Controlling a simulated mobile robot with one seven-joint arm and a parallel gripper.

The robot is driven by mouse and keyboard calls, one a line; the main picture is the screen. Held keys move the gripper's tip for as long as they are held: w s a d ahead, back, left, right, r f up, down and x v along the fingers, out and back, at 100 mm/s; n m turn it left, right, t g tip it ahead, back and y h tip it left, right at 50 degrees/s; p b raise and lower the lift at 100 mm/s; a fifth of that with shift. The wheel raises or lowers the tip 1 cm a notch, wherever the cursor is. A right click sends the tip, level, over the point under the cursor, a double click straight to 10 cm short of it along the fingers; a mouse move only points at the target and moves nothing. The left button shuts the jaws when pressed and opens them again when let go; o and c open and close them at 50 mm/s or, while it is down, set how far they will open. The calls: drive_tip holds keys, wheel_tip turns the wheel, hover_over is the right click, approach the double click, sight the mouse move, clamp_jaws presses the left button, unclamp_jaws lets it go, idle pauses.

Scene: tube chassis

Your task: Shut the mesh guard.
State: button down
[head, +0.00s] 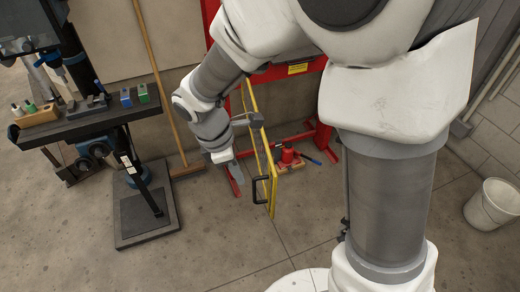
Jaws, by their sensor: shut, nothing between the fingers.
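The mesh guard (272,188) has a yellow frame and a black handle (256,190) on its near edge. It stands out from a red machine frame (330,125) toward me and shows nearly edge-on, so it looks open. My arm comes down on its left side. My gripper (236,172) points down just left of the guard and the handle. The fingers are small and dark here and look closed, with nothing seen between them. I cannot tell whether they touch the guard. Part of the red frame is hidden behind my arm.
A drill press table (85,122) with small blocks stands at the left on a dark base (147,220). A broom (160,90) leans on the wall. A red jack (288,157) sits behind the guard. A white bucket (492,205) stands right. The front floor is clear.

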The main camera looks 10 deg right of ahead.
drive_tip(key=d+f, duration=0.6)
drive_tip(key=f, duration=0.3)
drive_tip(key=shift+w+d+f+b, duration=0.2)
drive_tip(key=shift+w+f+b, duration=0.1)
drive_tip(key=shift+f+b, duration=0.1)
